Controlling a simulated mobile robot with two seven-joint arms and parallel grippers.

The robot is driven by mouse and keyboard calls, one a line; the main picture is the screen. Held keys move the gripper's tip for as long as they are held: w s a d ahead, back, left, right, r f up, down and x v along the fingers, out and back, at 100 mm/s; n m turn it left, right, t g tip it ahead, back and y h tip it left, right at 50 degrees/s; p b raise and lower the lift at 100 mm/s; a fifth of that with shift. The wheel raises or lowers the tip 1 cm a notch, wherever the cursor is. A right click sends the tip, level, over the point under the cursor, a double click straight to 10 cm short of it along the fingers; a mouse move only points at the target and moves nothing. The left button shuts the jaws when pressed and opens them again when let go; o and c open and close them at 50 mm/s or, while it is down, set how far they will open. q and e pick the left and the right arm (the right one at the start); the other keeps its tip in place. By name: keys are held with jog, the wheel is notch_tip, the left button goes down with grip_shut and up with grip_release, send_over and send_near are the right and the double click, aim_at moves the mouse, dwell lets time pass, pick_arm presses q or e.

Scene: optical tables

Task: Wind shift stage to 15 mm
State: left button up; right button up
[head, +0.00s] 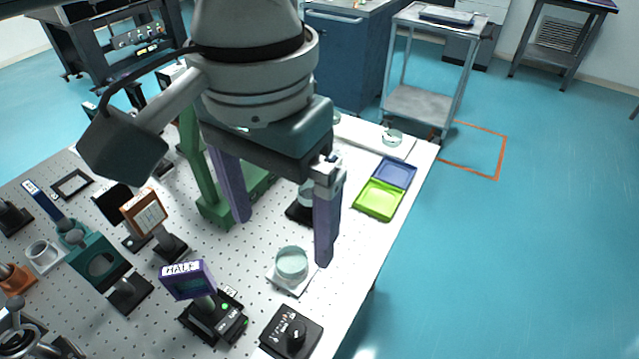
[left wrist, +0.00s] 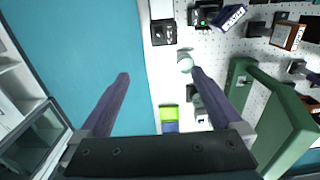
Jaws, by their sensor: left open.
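My left gripper (head: 283,238) hangs over the right part of the perforated optical table (head: 240,262), its two purple fingers wide apart and nothing between them. In the left wrist view the open fingers (left wrist: 160,76) straddle the table's edge from above. A small black stage-like device (head: 300,212) stands between and behind the fingers, partly hidden; I cannot tell if it is the shift stage. A black box with a knob and pale markings (head: 292,333) sits at the front edge and also shows in the left wrist view (left wrist: 163,32). No 15 mm reading is legible. My right gripper is not in view.
A round pale glass disc on a plate (head: 292,262) lies near the right finger. A black device with green lights (head: 215,318) carries a purple sign. A green upright stand (head: 208,190) rises behind the left finger. A green and blue tray (head: 379,200) lies right.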

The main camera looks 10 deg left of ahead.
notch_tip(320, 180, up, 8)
jog(key=p, duration=0.6)
